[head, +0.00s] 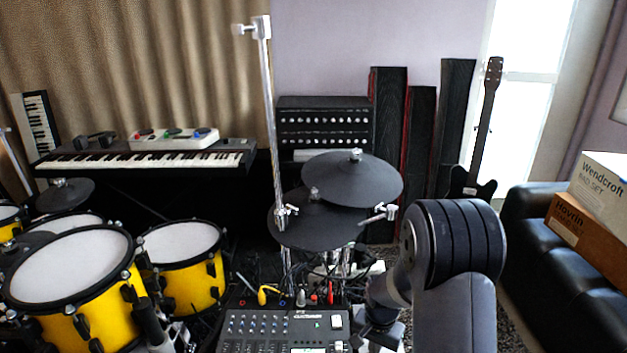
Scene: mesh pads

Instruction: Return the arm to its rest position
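My arm shows at the lower right of the head view, with a large dark ribbed joint (455,240) and a grey link (455,315) below it. A further part of my arm (390,287) reaches down and left from the joint. Its end, my gripper (378,332), is small and dark near the bottom edge, beside the drum module. It is partly hidden, and its fingers cannot be made out. I cannot see anything held in it.
A drum module (285,330) lies left of my arm, with cables behind it. Yellow drums (185,290) stand at left, dark cymbal pads (355,180) and a chrome stand (270,120) ahead. A black sofa (560,270) with boxes (600,190) is at right. A guitar (484,130) stands behind.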

